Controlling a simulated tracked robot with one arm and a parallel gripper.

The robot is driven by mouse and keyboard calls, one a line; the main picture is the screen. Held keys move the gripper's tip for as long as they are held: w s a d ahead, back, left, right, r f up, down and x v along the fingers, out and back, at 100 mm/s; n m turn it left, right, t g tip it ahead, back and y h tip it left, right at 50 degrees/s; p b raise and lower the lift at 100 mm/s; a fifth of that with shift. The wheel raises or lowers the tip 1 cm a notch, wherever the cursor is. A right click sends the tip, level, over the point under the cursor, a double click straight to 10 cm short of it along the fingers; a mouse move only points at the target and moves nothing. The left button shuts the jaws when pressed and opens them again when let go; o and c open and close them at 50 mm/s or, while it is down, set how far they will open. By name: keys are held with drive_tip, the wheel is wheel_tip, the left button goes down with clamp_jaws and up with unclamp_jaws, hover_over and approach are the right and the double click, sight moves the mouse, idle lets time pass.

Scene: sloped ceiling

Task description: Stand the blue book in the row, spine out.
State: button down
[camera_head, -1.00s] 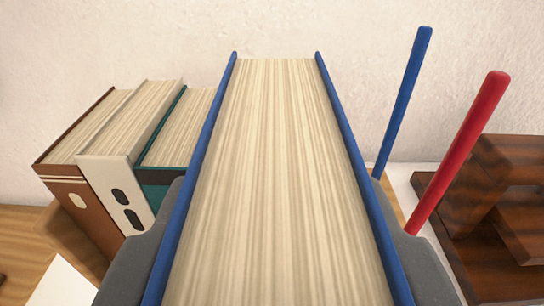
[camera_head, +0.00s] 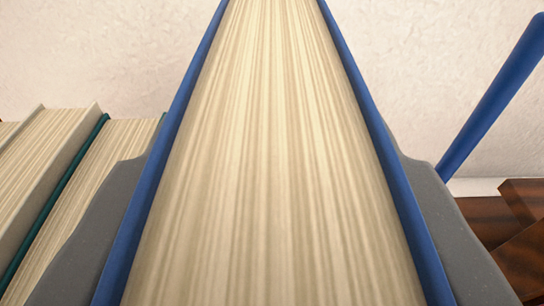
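The blue book (camera_head: 275,160) fills the middle of the view, its page edges facing me between two blue covers. My gripper (camera_head: 272,200) is shut on it, with one grey finger against each cover. The row shows at the left: a white book (camera_head: 48,165) and a teal book (camera_head: 90,190), tops of their pages visible. The teal book is partly hidden behind my left finger. The blue book's spine and lower end are not visible, and I cannot tell whether it touches the teal book.
A blue rod (camera_head: 490,100) stands tilted at the right. Dark brown wooden pieces (camera_head: 505,235) lie at the lower right, close to my right finger. A pale textured wall (camera_head: 420,60) is behind everything.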

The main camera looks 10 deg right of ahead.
drive_tip(key=shift+w, duration=0.2)
drive_tip(key=shift+d+f+p, duration=0.1)
drive_tip(key=shift+f+p, duration=0.4)
drive_tip(key=shift+f, duration=1.25)
drive_tip(key=c, duration=0.8)
unclamp_jaws()
drive_tip(key=shift+c, duration=0.2)
drive_tip(key=b+v, duration=0.2)
drive_tip(key=v, duration=1)
drive_tip(key=shift+s, duration=0.1)
